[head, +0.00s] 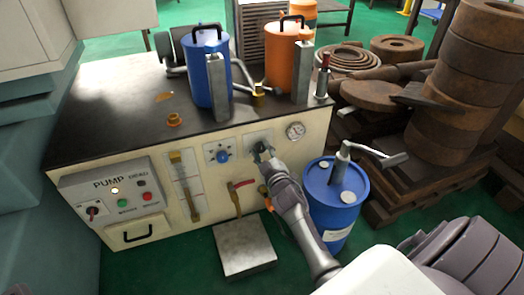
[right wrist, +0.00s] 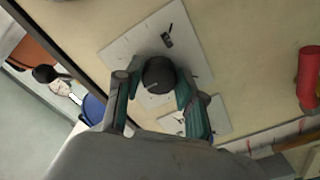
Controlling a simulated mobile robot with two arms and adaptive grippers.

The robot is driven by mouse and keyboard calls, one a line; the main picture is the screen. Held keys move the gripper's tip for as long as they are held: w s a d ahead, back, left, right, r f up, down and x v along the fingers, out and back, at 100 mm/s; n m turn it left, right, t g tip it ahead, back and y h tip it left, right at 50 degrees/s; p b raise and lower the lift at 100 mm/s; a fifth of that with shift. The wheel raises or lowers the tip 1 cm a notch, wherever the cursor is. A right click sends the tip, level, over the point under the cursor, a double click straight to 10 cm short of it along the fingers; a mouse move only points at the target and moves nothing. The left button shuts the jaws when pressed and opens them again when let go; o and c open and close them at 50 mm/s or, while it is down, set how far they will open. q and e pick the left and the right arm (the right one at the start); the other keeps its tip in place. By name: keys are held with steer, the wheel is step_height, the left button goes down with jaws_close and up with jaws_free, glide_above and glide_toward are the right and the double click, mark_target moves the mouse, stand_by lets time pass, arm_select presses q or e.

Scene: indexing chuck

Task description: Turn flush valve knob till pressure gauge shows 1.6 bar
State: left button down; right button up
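The flush valve knob (right wrist: 158,75), round and black with a pale mark, sits on a white plate on the bench's cream front. In the head view the knob is largely hidden by my right gripper (head: 262,151). In the right wrist view my right gripper (right wrist: 158,88) has one green-padded finger on each side of the knob, very close to it. I cannot tell whether both pads touch it. The round white pressure gauge (head: 295,130) is right of the knob in the head view; its reading is too small to make out. My left gripper is not in view.
A blue knob (head: 223,156) and a flow tube (head: 184,186) are left of my right gripper. A red-handled valve (head: 241,185) is below. A blue drum (head: 335,198) stands close to the right of my forearm. Blue and orange canisters stand on the bench top (head: 120,110).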

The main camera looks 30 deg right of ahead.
steer(key=o, duration=0.3)
steer(key=shift+o, duration=0.2)
steer(key=v, duration=1.2)
